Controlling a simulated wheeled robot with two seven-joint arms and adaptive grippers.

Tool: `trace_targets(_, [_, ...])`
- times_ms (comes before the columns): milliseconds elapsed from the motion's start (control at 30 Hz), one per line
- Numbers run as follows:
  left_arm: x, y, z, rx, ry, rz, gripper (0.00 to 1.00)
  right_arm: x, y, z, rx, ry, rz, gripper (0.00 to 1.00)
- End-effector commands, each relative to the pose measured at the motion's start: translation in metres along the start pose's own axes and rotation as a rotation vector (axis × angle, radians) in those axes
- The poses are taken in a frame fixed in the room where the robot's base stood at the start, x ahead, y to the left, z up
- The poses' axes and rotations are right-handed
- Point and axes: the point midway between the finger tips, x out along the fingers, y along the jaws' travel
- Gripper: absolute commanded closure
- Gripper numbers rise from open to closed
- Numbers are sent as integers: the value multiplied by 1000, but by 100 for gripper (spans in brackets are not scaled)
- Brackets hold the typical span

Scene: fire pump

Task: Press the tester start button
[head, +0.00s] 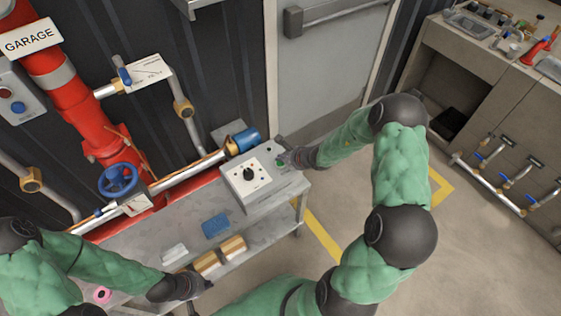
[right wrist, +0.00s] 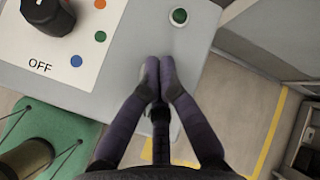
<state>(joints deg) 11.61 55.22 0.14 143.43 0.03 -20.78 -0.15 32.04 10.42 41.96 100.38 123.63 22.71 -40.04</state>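The tester (head: 235,192) is a grey box with a white panel and black dial on the metal bench. In the right wrist view its panel (right wrist: 102,62) shows the black knob (right wrist: 48,14), the word OFF and small coloured dots. A round green button (right wrist: 180,17) with a pale rim sits on the grey surface right of the panel. My right gripper (right wrist: 159,62) has its fingers together and empty, a short way below the button in that view, apart from it. In the head view my right gripper (head: 286,159) is at the box's right side. My left gripper (head: 204,284) is over the bench's front left; its fingers are unclear.
The bench (head: 140,240) also holds a blue block (head: 215,225) and sponge-like blocks (head: 233,246). Red pipes with a blue valve wheel (head: 118,180) run behind it. A door (head: 325,70) is at the back; open floor lies to the right.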

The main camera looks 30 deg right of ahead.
Motion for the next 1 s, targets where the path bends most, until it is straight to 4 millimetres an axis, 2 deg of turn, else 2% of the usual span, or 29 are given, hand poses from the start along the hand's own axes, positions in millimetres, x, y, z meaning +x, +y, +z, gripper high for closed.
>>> trace_targets(1000, [10,-4,0,0,0,0,100,6,5,-4,0,0,1,100])
